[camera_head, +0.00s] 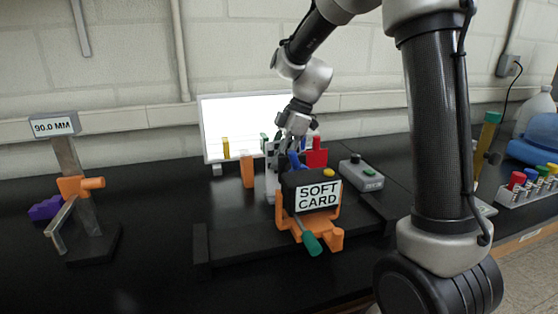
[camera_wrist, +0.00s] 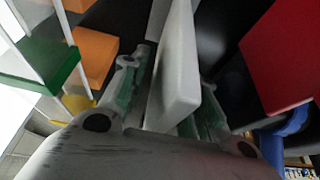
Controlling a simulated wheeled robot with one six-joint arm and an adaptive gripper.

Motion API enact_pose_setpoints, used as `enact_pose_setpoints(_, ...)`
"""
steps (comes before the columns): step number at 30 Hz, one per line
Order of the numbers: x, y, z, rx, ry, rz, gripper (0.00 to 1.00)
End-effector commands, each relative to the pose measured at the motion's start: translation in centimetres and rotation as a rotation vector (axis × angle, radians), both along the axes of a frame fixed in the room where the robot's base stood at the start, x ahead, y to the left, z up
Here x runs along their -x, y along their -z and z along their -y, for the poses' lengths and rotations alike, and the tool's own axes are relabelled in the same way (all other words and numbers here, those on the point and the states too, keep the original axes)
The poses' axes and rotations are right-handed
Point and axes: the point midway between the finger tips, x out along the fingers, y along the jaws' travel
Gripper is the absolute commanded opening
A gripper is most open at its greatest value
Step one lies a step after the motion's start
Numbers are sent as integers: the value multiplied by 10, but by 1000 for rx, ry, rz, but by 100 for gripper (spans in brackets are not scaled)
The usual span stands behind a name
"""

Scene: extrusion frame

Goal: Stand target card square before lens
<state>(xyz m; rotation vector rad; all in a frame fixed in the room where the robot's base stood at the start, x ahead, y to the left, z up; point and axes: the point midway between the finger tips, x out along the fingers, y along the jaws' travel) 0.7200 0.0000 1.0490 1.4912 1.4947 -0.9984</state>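The target card (camera_head: 271,158), a pale grey upright plate with a dark checker pattern, stands behind a black block labelled SOFT CARD (camera_head: 318,196), which partly hides it. My gripper (camera_head: 291,140) is at the card's top, above and behind the block. In the wrist view the pale slab (camera_wrist: 181,65) runs between the two green-padded fingers of my gripper (camera_wrist: 170,105), which appear to close on both its sides. The block sits in an orange holder (camera_head: 322,226) with a green-handled lever. The lens itself cannot be made out.
A bright white panel (camera_head: 228,112) stands behind. An orange post (camera_head: 247,170) is left of the card, and a red block (camera_head: 317,157) is right of it. A grey button box (camera_head: 361,174) is further right. A 90.0 MM stand (camera_head: 54,127) is at left.

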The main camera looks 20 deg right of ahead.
Motion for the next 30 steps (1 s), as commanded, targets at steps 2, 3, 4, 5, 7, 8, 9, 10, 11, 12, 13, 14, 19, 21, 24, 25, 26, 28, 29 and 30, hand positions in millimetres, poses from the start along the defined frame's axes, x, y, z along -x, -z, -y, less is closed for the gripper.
enact_pose_setpoints(2,-1,-10,4,-1,2,4,30)
enact_pose_setpoints(3,-1,-17,7,0,2,6,30)
enact_pose_setpoints(4,-1,-22,10,0,3,4,30)
enact_pose_setpoints(5,-1,-28,12,0,3,5,30)
enact_pose_setpoints(7,-1,-44,19,0,2,6,30)
enact_pose_setpoints(8,-1,-51,21,0,2,6,30)
enact_pose_setpoints(9,-1,-59,25,0,2,6,30)
enact_pose_setpoints(10,-1,-65,27,0,2,5,30)
enact_pose_setpoints(11,-1,-71,30,0,2,5,30)
enact_pose_setpoints(12,-1,-78,33,0,2,5,30)
enact_pose_setpoints(13,-1,-84,35,0,2,4,30)
enact_pose_setpoints(14,-1,-88,37,0,2,5,30)
enact_pose_setpoints(19,0,-105,44,1,1,1,30)
enact_pose_setpoints(21,0,-108,45,1,1,1,30)
enact_pose_setpoints(24,2,-110,46,3,10,-1,30)
enact_pose_setpoints(25,4,-111,47,6,22,-2,30)
enact_pose_setpoints(26,8,-113,49,11,42,-5,30)
enact_pose_setpoints(28,23,-117,54,30,117,-14,30)
enact_pose_setpoints(29,32,-119,58,41,163,-19,30)
enact_pose_setpoints(30,45,-122,63,57,238,-26,30)
